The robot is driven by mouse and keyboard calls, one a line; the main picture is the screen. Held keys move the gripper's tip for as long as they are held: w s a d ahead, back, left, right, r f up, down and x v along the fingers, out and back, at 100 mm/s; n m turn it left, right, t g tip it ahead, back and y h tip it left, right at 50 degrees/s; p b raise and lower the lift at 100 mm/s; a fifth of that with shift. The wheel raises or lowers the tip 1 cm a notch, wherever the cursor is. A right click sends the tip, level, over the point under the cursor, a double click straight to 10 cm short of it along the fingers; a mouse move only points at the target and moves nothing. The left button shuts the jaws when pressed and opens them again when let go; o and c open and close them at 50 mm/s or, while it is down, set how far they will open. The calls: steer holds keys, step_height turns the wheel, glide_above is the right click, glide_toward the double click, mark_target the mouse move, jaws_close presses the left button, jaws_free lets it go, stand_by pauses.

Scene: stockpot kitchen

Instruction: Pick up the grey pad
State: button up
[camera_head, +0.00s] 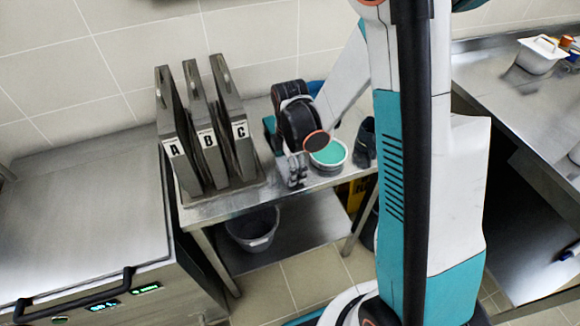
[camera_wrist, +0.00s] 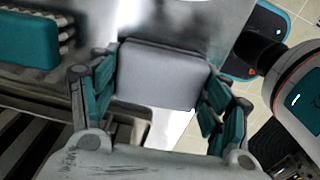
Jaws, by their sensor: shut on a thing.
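The grey pad (camera_wrist: 160,75) is a flat, rounded block in the middle of the wrist view. My gripper (camera_wrist: 158,92) is shut on it, with one teal-padded finger at each side. In the head view my gripper (camera_head: 297,178) is small, over the front part of a metal table (camera_head: 215,208). There the grey pad cannot be made out. Whether the pad touches the surface below is hard to tell.
Tall grey panels marked with letters (camera_head: 205,140) stand left of my gripper, and a teal-topped tub (camera_head: 330,153) stands close on its right. A grey bucket (camera_head: 253,230) is on the lower shelf.

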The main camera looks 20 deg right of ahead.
steer(key=shift+r, duration=0.1)
step_height(320, 180, up, 20)
steer(key=p, duration=0.6)
steer(key=shift+f, duration=0.25)
steer(key=shift+c, duration=0.4)
